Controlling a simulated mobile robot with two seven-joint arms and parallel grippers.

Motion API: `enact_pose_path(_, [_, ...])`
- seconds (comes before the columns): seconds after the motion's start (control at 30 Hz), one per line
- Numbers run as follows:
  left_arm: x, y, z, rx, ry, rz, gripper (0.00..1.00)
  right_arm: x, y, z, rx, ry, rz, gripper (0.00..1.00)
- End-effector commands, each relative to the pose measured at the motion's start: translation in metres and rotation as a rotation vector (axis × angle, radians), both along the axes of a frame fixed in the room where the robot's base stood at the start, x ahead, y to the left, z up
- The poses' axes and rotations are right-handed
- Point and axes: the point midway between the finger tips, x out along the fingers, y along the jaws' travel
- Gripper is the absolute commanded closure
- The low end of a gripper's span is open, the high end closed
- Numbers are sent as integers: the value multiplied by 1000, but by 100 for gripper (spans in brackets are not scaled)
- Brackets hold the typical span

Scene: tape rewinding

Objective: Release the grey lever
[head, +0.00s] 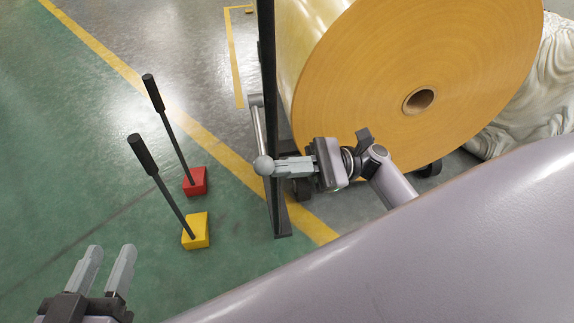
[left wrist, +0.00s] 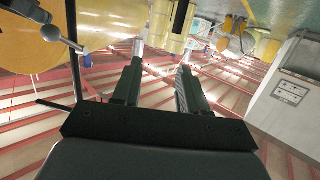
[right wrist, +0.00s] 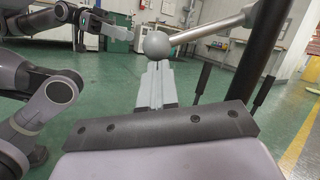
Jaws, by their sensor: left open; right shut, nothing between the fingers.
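The grey lever is a grey rod with a round ball (head: 263,165) at its end, beside a black upright post in the head view. My right gripper (head: 277,167) is shut and empty, its fingertips right at the ball. In the right wrist view the ball (right wrist: 155,45) sits just beyond the closed fingertips (right wrist: 157,68); I cannot tell if they touch. The ball also shows in the left wrist view (left wrist: 50,33). My left gripper (head: 107,252) is open and empty at the lower left, well away from the lever.
A large yellow-brown roll (head: 400,70) stands behind my right gripper. The black post (head: 268,110) rises beside the lever. Two black-handled levers stand on a red block (head: 196,181) and a yellow block (head: 198,232).

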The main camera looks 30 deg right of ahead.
Motion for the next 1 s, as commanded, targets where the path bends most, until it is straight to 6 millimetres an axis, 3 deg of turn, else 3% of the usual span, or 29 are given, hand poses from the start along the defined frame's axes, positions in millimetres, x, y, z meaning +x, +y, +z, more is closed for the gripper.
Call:
enact_pose_path(0.43, [-1,-1,1,-5,15,-3,57,-1,0,3,3,11,0,100])
enact_pose_path(1.0, [7,-15,-1,-96,143,-29,57,-8,3,14,29,96,2,100])
